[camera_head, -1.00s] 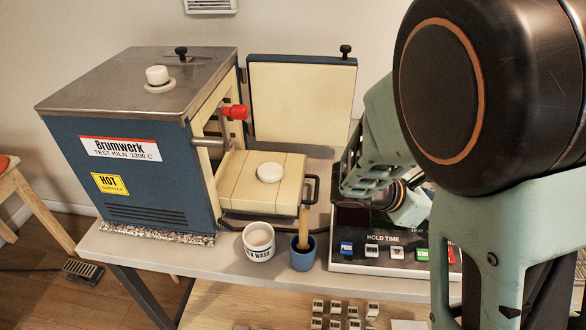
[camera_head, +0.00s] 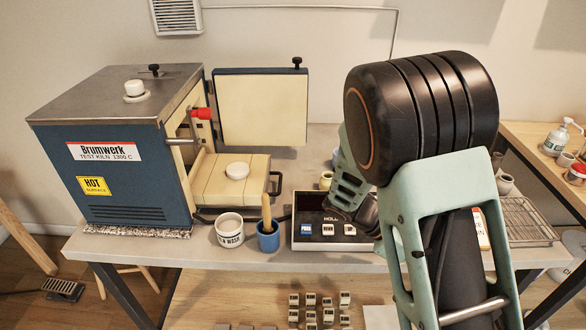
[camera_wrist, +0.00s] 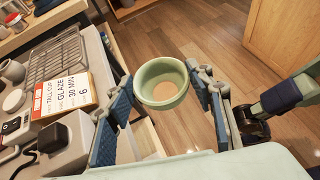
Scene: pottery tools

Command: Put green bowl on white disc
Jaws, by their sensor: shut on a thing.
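In the head view my arm hides the bowl and the fingers. The white disc (camera_head: 237,171) lies flat and bare on the cream brick ledge (camera_head: 212,186) in front of the open kiln.
The blue kiln (camera_head: 130,150) stands at left, its door (camera_head: 262,108) behind the ledge. A white cup (camera_head: 229,230), a blue pot (camera_head: 268,240) with a wooden handle and a control panel (camera_head: 330,238) stand in front. A wire rack (camera_head: 527,220) lies at right.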

